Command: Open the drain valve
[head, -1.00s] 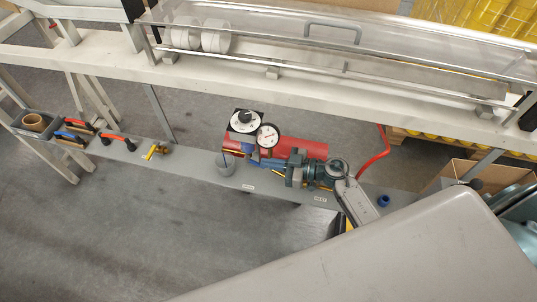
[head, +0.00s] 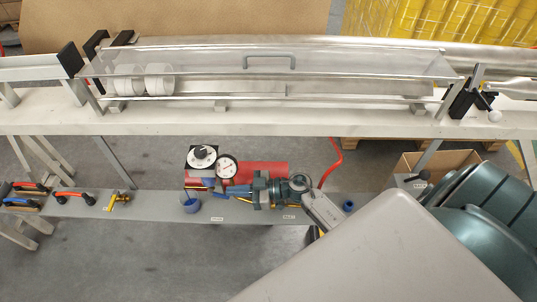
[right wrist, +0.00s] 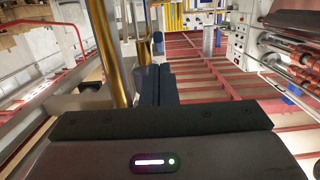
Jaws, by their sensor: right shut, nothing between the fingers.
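My right gripper (head: 232,190) is low over the grey shelf in the head view, at the end of the teal wrist, and points left. It is shut and empty; its dark fingers (right wrist: 162,85) also show in the right wrist view. It is close in front of the red cylinder (head: 268,168) and near a pressure gauge (head: 227,166). A blue cup (head: 192,206) stands just left of the fingers. A small yellow valve-like piece (head: 119,199) sits farther left on the shelf. I cannot tell which part is the drain valve. My left gripper is out of view.
The grey shelf (head: 160,207) runs below a pale beam (head: 350,124) with a clear cover and rollers above it. A red hose (head: 335,165) hangs at the right, near a cardboard box (head: 440,160). Orange-handled tools (head: 75,196) lie left.

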